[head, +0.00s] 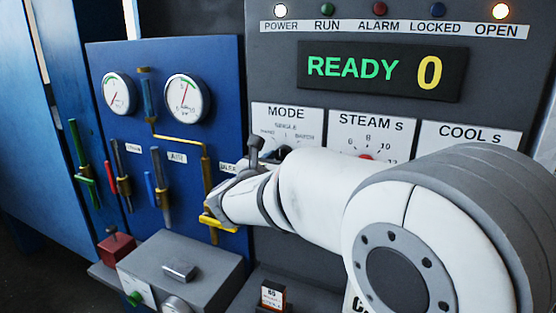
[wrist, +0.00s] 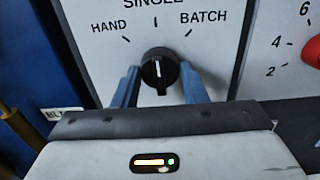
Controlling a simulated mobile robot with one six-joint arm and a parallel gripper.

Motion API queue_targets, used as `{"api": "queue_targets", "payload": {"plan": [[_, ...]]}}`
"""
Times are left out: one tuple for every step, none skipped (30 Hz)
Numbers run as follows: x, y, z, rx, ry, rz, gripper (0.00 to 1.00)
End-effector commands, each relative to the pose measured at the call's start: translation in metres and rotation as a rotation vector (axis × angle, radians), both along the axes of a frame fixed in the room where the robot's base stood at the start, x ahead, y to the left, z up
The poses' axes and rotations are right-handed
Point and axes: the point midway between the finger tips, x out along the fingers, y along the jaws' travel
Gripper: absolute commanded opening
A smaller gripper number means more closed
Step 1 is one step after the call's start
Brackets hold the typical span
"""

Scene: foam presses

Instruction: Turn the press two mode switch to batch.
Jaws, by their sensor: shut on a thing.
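The mode switch (wrist: 160,66) is a round black knob with a white pointer mark on a white plate. In the wrist view its mark points about straight up, toward SINGLE; HAND is up and left, BATCH up and right. My gripper (wrist: 159,78) has its two blue fingers on either side of the knob and is shut on it. In the head view the white MODE plate (head: 287,115) is at the panel's left, and my arm and wrist hide most of the switch.
The display (head: 380,71) reads READY 0, with the POWER and OPEN lamps lit. The STEAM dial (wrist: 312,50) is to the right of the mode plate. A blue panel (head: 225,75) with gauges and valve handles stands at left, above a grey box (head: 205,257).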

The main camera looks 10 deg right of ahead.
Motion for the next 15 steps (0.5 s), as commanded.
{"api": "queue_targets", "payload": {"plan": [[0.0005,0.0007,0.0001,-0.001,-0.001,0.004,0.16],[0.0006,0.0007,0.0001,0.0,-0.001,0.004,0.16],[0.0006,0.0006,0.0001,0.001,-0.002,0.004,0.16],[0.0006,0.0005,0.0,0.002,-0.003,0.004,0.16],[0.0006,0.0004,0.0,0.003,-0.003,0.004,0.16],[0.0007,0.0004,0.0,0.004,-0.004,0.004,0.16],[0.0007,0.0004,-0.0001,0.005,-0.005,0.004,0.16],[0.0007,0.0004,-0.0001,0.006,-0.006,0.004,0.16],[0.0007,0.0004,-0.0001,0.007,-0.007,0.004,0.16],[0.0007,0.0004,-0.0001,0.009,-0.008,0.004,0.16],[0.0007,0.0005,-0.0002,0.011,-0.009,0.004,0.16],[0.0007,0.0005,-0.0002,0.012,-0.01,0.004,0.16],[0.0007,0.0005,-0.0002,0.015,-0.012,0.004,0.16],[0.0007,0.0005,-0.0002,0.016,-0.013,0.004,0.16],[0.0008,0.0006,-0.0003,0.019,-0.015,0.004,0.16]]}}
